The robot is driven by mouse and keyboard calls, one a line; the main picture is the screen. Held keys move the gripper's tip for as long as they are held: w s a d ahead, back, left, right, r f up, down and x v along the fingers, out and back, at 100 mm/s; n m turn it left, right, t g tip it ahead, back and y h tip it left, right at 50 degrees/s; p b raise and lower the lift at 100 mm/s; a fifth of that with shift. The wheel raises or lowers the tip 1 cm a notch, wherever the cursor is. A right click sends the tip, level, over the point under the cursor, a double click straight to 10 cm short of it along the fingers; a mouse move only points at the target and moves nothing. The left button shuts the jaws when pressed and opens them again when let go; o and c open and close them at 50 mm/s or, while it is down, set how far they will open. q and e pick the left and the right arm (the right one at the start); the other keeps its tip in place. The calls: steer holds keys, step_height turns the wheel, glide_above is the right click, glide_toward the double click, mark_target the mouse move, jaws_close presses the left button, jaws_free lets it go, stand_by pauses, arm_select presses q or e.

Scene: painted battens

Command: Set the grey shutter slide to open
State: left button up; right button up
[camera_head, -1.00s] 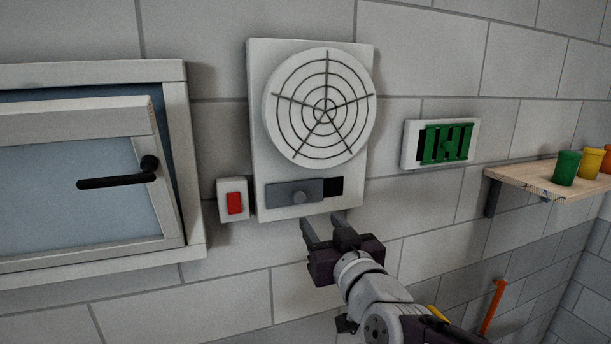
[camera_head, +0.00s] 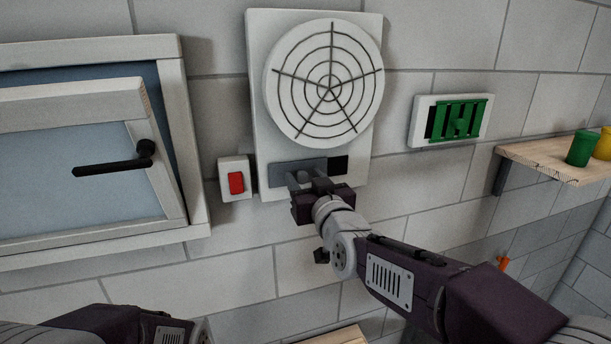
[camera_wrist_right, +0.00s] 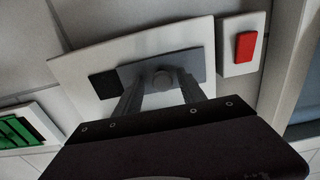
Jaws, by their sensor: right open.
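The grey shutter slide (camera_head: 284,172) sits in the lower part of the white vent panel (camera_head: 259,100), below the round grille. A dark opening (camera_head: 338,164) shows to the right of the slide. In the right wrist view the slide (camera_wrist_right: 197,62) carries a round knob (camera_wrist_right: 164,80), and the dark opening (camera_wrist_right: 104,84) is at its left. My right gripper (camera_head: 305,181) is open in front of the slide, its fingers on either side of the knob; I cannot tell whether they touch it. Only part of my left arm shows at the bottom left, without its gripper.
A red rocker switch (camera_head: 236,182) is on the wall just left of the panel. A window with a black handle (camera_head: 113,163) is further left. A green louvred vent (camera_head: 459,120) and a wooden shelf (camera_head: 540,163) with cups are to the right.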

steer(key=shift+s+r, duration=0.1)
steer(key=shift+s, duration=0.2)
jaws_close()
stand_by(1.0)
